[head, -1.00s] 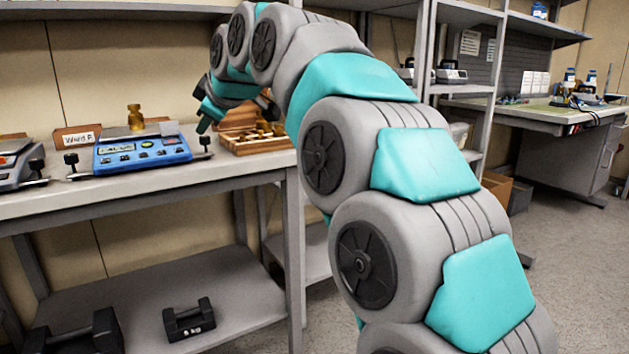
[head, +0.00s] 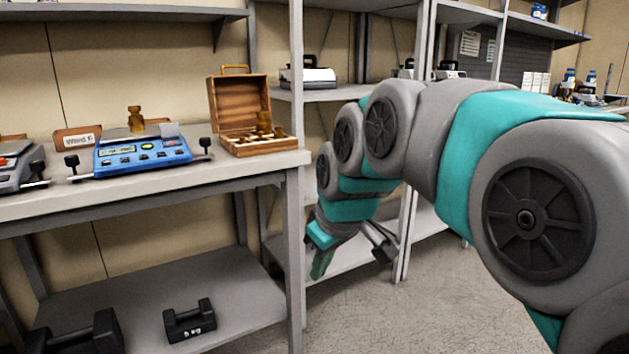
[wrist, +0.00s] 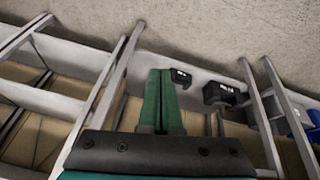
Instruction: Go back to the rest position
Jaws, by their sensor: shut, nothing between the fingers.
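My gripper (head: 321,263) hangs low in the head view, right of the bench's front corner and in front of the shelf rack. Its green fingers also show in the wrist view (wrist: 161,88), pressed together and empty. My grey and teal arm fills the right side of the head view.
The bench (head: 60,199) holds an open wooden weight box (head: 240,101) near its right end. Black dumbbell-shaped weights, one in front (head: 190,321), lie on its lower shelf. A shelf rack (head: 296,60) stands close behind my gripper. The floor (head: 400,315) at right is clear.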

